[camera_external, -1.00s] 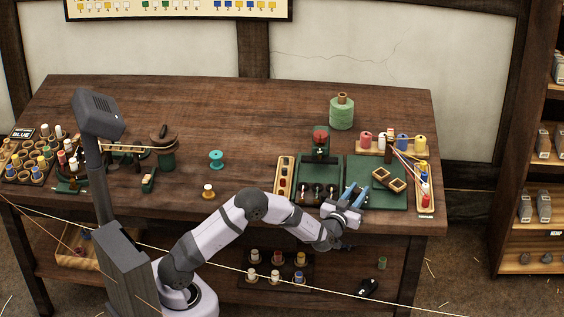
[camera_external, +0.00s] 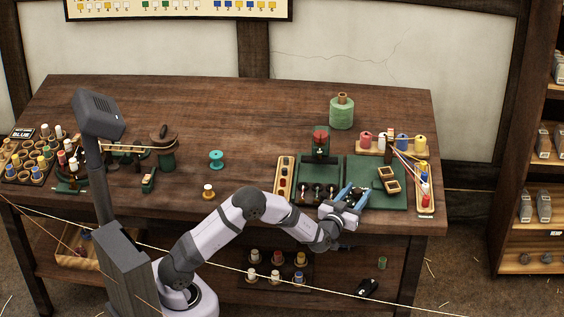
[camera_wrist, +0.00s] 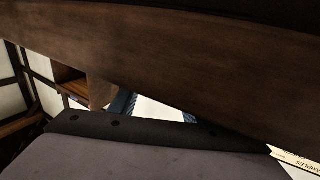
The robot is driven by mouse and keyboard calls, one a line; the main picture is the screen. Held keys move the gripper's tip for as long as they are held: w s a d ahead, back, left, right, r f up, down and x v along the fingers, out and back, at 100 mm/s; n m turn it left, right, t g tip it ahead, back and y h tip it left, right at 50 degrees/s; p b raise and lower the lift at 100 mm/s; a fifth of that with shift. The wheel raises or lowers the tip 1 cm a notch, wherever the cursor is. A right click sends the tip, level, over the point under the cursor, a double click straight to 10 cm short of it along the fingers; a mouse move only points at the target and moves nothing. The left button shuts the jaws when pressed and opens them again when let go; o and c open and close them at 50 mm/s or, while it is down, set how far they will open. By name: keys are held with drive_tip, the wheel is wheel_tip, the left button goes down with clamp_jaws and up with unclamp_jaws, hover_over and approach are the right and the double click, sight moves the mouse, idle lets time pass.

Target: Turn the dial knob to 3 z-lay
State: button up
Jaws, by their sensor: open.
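My gripper (camera_external: 353,194) is open, its blue fingers apart over the front edge of a green mat on the right of the bench; it looks empty. In the wrist view, small blue parts of the fingers show behind my dark wrist housing. A row of small dark knobs with pale marks (camera_external: 318,191) sits on a green panel just left of my gripper. Behind them stands a green device with a red top (camera_external: 320,137). I cannot tell which part is the dial knob, and no z-lay marking is readable.
A wooden piece with two square openings (camera_external: 389,180) lies on the green mat (camera_external: 394,200) right of my gripper. A narrow tray with bobbins (camera_external: 284,178) stands left of the panel. Thread cones (camera_external: 402,142) stand behind the mat. The bench middle (camera_external: 265,120) is clear.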

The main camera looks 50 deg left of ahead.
sight(357, 195)
drive_tip(key=shift+v, duration=3.2)
drive_tip(key=shift+r, duration=0.15)
drive_tip(key=shift+w+d+r+n+g+y, duration=0.3)
drive_tip(key=shift+w+n+y, duration=0.2)
drive_tip(key=shift+y, duration=0.2)
drive_tip(key=shift+w+d+n+y, duration=0.15)
drive_tip(key=shift+d+n+y, duration=0.2)
drive_tip(key=shift+y, duration=0.35)
drive_tip(key=shift+d+n+g+y+p, duration=0.1)
drive_tip(key=shift+n+g+y+p, duration=0.25)
drive_tip(key=shift+g, duration=0.15)
drive_tip(key=shift+d+f+n+g+y, duration=0.3)
drive_tip(key=shift+n+g+y, duration=0.3)
drive_tip(key=shift+y, duration=0.05)
drive_tip(key=shift+a, duration=0.1)
